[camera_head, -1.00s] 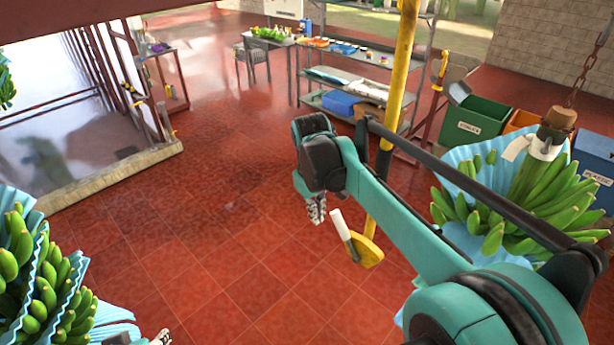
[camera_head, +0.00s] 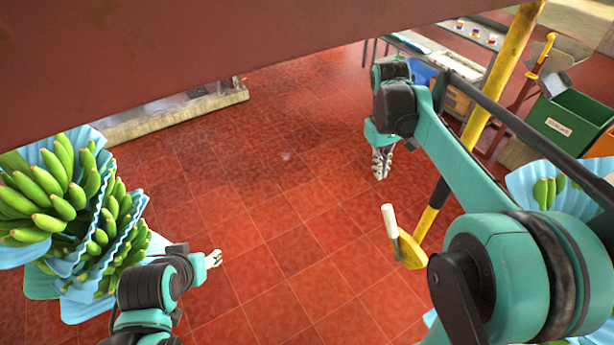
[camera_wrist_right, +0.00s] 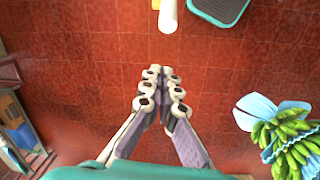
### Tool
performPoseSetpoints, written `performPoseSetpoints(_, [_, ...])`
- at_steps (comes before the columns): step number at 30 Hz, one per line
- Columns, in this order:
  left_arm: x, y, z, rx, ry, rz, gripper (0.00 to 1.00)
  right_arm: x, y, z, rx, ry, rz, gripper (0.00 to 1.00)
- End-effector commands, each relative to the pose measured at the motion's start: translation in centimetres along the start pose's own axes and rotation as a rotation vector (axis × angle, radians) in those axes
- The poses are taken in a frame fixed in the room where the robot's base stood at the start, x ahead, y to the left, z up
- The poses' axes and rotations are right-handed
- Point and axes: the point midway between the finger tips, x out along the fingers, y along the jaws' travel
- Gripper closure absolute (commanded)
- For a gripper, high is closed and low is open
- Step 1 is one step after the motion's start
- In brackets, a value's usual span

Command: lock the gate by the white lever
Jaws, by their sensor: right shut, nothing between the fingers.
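The white lever (camera_head: 389,219) is a short white handle tilted slightly on a yellow bracket (camera_head: 411,250), by the foot of a yellow and black post (camera_head: 434,200). My right gripper (camera_head: 381,170) is shut and empty, fingers pointing down, just above the lever in the head picture and apart from it. In the right wrist view the shut fingertips (camera_wrist_right: 162,78) lie below the end of a white cylinder (camera_wrist_right: 168,14), which looks like the lever, with a gap between. My left gripper (camera_head: 214,259) is at lower left, away from the lever; its finger opening is too small to judge.
Green banana bunches in blue wrapping hang at left (camera_head: 70,205) and right (camera_head: 548,190). A dark red beam (camera_head: 200,60) crosses the top. A green bin (camera_head: 565,125) and a table with small jars (camera_head: 475,35) stand behind. The red tiled floor between is clear.

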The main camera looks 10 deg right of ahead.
Motion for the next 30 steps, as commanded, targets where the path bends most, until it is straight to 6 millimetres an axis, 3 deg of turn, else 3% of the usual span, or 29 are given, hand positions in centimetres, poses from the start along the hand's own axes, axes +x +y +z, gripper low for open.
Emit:
performPoseSetpoints(15, [-0.3,0.0,-0.2,0.000,0.000,0.000,0.49,9.9,0.0,0.0,0.001,0.001,0.000,1.00])
performPoseSetpoints(21, [-1.2,0.0,-0.9,0.000,0.000,0.000,0.49,8.4,0.0,2.9,0.001,0.001,0.000,1.00])
performPoseSetpoints(30, [-1.4,0.0,-1.0,0.000,0.000,0.000,0.49,8.2,0.0,3.8,0.001,0.001,0.000,1.00])
